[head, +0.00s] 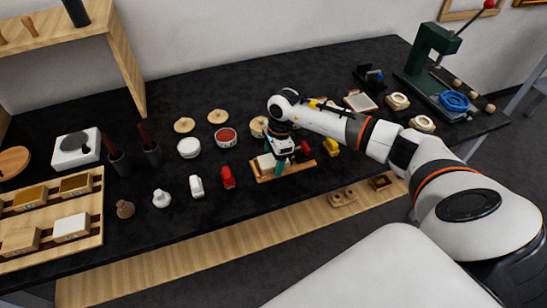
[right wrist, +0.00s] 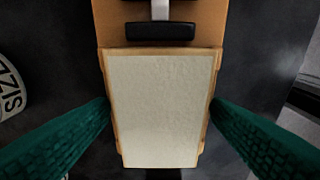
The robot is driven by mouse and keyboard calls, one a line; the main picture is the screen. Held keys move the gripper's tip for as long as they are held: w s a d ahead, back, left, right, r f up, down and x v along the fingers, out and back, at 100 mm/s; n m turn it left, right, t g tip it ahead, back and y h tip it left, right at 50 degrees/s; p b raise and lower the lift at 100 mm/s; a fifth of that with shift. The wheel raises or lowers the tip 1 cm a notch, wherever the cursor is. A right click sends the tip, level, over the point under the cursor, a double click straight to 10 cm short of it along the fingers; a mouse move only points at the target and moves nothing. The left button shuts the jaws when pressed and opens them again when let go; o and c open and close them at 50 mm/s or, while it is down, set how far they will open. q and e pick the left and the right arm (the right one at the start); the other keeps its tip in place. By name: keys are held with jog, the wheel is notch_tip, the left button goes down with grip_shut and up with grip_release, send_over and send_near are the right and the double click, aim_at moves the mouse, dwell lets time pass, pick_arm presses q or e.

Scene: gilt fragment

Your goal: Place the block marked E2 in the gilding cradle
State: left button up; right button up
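My right gripper (head: 279,167) points down over the wooden cradle (head: 302,168) near the table's front edge. Its two green fingers flank a wood-edged block with a cream top (right wrist: 160,110), and appear to press on its sides in the right wrist view. The block (head: 265,162) is at the left part of the cradle; I cannot tell whether it rests fully on it. No E2 mark shows on the face I see. The cradle's board (right wrist: 112,20) and a black pad (right wrist: 160,31) lie beyond the block in the wrist view. My left gripper is not in view.
A wooden tray (head: 97,208) with several similar blocks lies at the left. A red piece (head: 228,177), a white piece (head: 196,186) and round tins (head: 189,148) stand left of the cradle. A yellow piece (head: 331,145) is to its right. A green press (head: 425,65) stands far right.

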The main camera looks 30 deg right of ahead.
jog(key=shift+r, duration=0.1)
notch_tip(320, 180, up, 12)
jog(key=d+b, duration=0.1)
jog(key=b, duration=0.2)
jog(key=shift+s+d, duration=0.2)
jog(key=shift+d, duration=0.15)
